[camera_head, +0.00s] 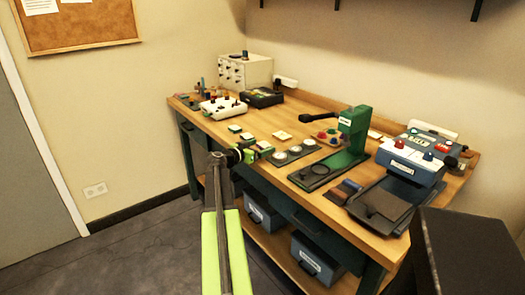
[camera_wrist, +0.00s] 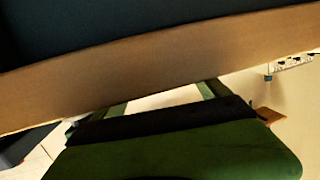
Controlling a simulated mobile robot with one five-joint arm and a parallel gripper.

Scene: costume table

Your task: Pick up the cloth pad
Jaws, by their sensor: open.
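Several small flat square pads lie on the wooden table. One pale-topped pad (camera_head: 281,135) is near the middle, and two green-edged ones, a left pad (camera_head: 234,128) and a nearer pad (camera_head: 246,136), are at the left. I cannot tell which of them is the cloth pad. My gripper (camera_head: 248,154) is at the table's front edge, close to the nearer pads, and partly covers that spot. Its green and black jaws also show in the wrist view (camera_wrist: 163,98), open and empty. No pad can be made out in the wrist view.
Blue bins (camera_head: 315,256) stand on the shelf below. Open floor lies left.

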